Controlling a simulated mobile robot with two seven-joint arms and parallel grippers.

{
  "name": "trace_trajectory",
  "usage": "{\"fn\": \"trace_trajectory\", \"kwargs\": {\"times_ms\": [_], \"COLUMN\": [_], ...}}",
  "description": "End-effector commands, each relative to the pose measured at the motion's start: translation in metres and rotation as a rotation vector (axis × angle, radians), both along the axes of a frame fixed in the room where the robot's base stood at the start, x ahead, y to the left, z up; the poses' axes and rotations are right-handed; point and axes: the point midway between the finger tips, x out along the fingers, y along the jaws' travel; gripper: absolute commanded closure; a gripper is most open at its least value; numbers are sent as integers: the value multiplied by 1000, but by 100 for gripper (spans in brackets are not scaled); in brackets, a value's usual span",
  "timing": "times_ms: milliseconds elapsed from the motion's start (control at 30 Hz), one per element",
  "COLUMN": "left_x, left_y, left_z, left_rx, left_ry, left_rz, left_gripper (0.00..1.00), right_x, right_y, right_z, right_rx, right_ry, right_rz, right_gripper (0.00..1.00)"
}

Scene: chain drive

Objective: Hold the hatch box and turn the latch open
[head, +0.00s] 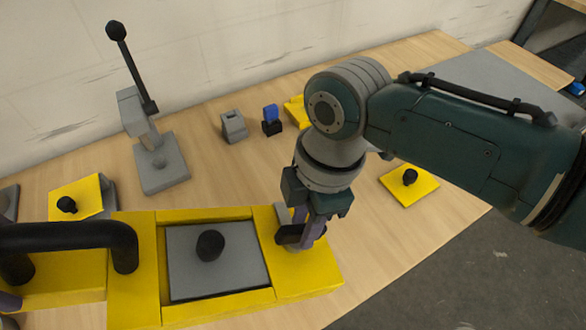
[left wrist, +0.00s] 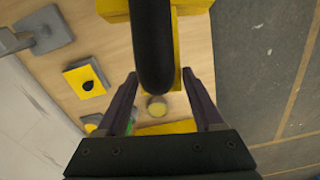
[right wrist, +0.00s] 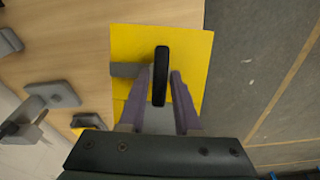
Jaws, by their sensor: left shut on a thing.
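The yellow hatch box (head: 305,272) stands at the table's front, with a grey hatch panel (head: 240,265) and black knob (head: 210,245). Its black bar handle (head: 70,235) is at the left; in the left wrist view the handle (left wrist: 152,45) runs between my left fingers. My left gripper (left wrist: 158,80) is shut on it; only a purple sliver of it (head: 8,302) shows in the head view. The black latch (right wrist: 160,72) is on the box's right side beside a grey block (head: 283,214). My right gripper (head: 304,226) points down there, open, fingers on either side of the latch.
Behind the box stand a grey lever stand (head: 160,170), a small grey block (head: 234,126) and a blue-and-black piece (head: 272,120). Yellow plates with black knobs lie at left (head: 85,192) and right (head: 410,187). Bare table shows right of the box.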

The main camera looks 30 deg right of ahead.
Motion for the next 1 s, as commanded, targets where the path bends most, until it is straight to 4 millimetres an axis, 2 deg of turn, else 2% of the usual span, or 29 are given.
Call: {"fn": "trace_trajectory", "kwargs": {"times_ms": [33, 167, 433, 567, 667, 1000], "left_x": [1, 1, 1, 1, 1, 1], "left_y": [-2, -2, -3, -3, -3, -3], "left_z": [1, 1, 1, 1, 1, 1], "left_rx": [-6, -7, -10, -10, -10, -10], "left_ry": [-2, -2, -2, -2, -2, -2], "left_rz": [-1, -1, -2, -2, -2, -2], "left_gripper": [100, 100, 100, 100, 100, 100], "right_x": [0, 0, 0, 1, 1, -2], "right_y": [0, 0, 0, -1, -4, -14], "right_z": [0, 0, 1, 10, 24, 94], "right_rx": [0, 1, 2, 2, 1, 1], "right_ry": [0, 0, -2, -4, -6, -7], "right_rz": [1, 1, 2, 1, 2, 3], "right_gripper": [61, 48, 48, 48, 48, 48]}}
